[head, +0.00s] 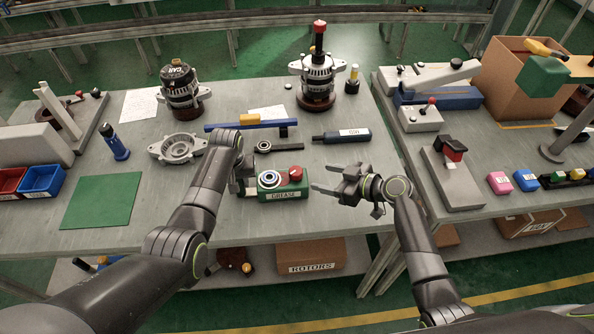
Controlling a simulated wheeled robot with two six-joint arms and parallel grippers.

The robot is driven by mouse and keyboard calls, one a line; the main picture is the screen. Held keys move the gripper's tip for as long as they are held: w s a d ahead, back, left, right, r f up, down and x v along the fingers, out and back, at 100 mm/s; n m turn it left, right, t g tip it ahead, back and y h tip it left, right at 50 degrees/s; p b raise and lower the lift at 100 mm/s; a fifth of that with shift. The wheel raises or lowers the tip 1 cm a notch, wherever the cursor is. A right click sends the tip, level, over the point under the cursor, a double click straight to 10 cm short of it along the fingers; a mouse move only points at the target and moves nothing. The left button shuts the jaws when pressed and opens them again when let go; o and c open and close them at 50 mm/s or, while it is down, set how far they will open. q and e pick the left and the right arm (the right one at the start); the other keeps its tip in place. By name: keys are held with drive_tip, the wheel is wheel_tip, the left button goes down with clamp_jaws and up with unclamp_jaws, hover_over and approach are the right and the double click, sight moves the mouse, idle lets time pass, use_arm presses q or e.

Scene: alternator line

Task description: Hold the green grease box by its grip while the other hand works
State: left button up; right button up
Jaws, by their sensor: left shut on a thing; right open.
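The green grease box (270,194) stands on the grey table near its front edge, with its "GREASE" label facing me. A round metal bearing-like part and a red knob sit on its top. My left gripper (248,186) is at the box's left end and is shut on it; my arm partly hides the fingers and the grip. My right gripper (328,178) is open and empty, just right of the box, with its fingers pointing left toward it and apart from it.
Behind the box lie a ring wrench (278,146), a blue bar (222,126) and a dark driver (343,136). An alternator housing (178,148) lies behind left. Two alternators (181,92) (317,76) stand farther back. A green mat (97,202) lies left.

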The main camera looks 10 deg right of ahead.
sight(298, 173)
drive_tip(key=x, duration=1)
drive_tip(key=shift+w+a+f, duration=0.15)
drive_tip(key=shift+a, duration=0.05)
drive_tip(key=shift+c, duration=0.5)
drive_tip(key=c, duration=0.9)
drive_tip(key=shift+m+t+h, duration=0.4)
drive_tip(key=shift+m+h, duration=0.2)
drive_tip(key=shift+f+m+t+h, duration=0.1)
drive_tip(key=shift+m+t+h, duration=1.1)
drive_tip(key=shift+m+h, duration=0.45)
drive_tip(key=o, duration=1)
